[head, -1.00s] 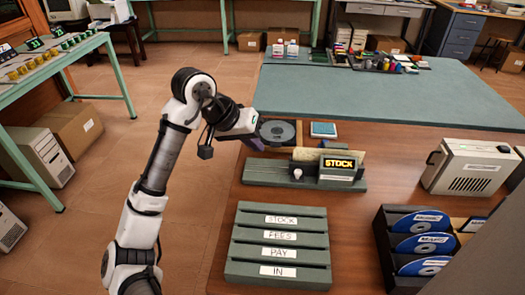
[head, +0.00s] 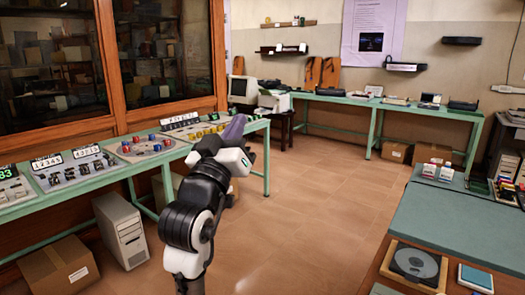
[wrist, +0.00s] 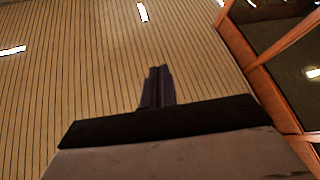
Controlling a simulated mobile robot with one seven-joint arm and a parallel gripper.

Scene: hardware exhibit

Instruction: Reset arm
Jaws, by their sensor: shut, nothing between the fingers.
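My arm rises from the bottom of the head view, bent at its black and white joints. My gripper (head: 236,127) is at its upper end, with dark purple fingers tilted upward. In the head view it overlaps the right part of the long green bench. In the wrist view the gripper (wrist: 157,86) points up at a slatted ceiling, its two fingers together and nothing between them.
The green bench (head: 80,188) with button panels runs along the left, before a wooden glass cabinet (head: 52,70). A cardboard box (head: 57,276) and a beige computer tower (head: 121,229) stand below. The tiled floor (head: 310,215) is open. A table (head: 445,215) is at right.

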